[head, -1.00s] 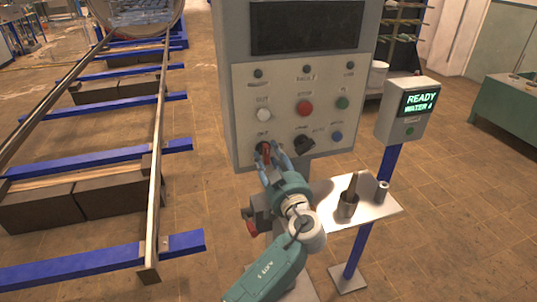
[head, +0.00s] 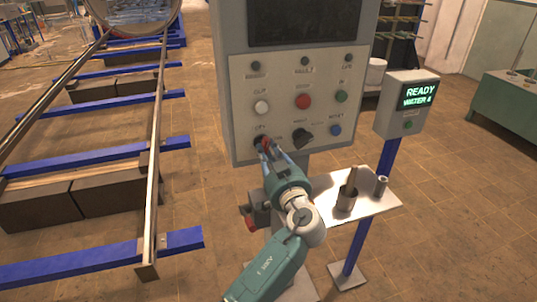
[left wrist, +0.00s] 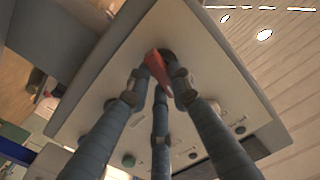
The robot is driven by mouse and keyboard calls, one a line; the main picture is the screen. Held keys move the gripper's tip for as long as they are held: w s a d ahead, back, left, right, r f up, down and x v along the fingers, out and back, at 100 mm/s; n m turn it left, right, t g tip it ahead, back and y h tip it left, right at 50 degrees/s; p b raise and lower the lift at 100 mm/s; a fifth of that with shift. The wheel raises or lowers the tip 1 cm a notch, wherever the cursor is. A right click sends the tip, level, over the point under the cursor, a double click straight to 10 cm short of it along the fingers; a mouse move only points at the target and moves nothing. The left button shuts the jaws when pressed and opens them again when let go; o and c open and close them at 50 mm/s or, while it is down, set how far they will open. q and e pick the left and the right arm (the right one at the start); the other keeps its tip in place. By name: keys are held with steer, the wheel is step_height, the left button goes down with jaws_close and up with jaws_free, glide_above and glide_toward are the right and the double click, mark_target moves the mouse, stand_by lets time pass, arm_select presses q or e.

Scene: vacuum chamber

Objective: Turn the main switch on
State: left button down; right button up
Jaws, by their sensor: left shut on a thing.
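The main switch is a red handle on a dark round base at the lower left of the control panel (head: 324,82). The red main switch (head: 266,143) sits between the fingers of my left gripper (head: 268,149), which is shut on it. In the left wrist view the red handle (left wrist: 155,66) stands out between the fingertips (left wrist: 160,72), tilted in the picture, with its dark base behind it. The fingers partly cover the handle. My right gripper is not in view.
A black selector knob (head: 302,138) is just right of the switch, with a red button (head: 303,102) above. A small shelf (head: 372,206) with a cup (head: 346,197) stands below right. A post display (head: 417,97) reads READY. Rails (head: 155,170) run along the left.

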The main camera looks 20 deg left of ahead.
arm_select(q)
steer(key=m, duration=0.3)
steer(key=shift+m+b, duration=0.35)
steer(key=shift+m, duration=0.05)
steer(key=m, duration=0.2)
steer(key=shift+a+m, duration=0.1)
steer(key=shift+m, duration=0.2)
steer(key=shift+m+p, duration=0.3)
steer(key=shift+m, duration=0.7)
steer(key=m+p, duration=0.2)
steer(key=m, duration=0.4)
steer(key=shift+a, duration=0.1)
steer(key=shift+p, duration=0.3)
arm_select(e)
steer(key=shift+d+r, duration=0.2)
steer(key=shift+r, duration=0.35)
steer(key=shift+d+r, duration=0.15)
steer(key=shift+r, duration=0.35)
arm_select(q)
steer(key=shift+m, duration=0.4)
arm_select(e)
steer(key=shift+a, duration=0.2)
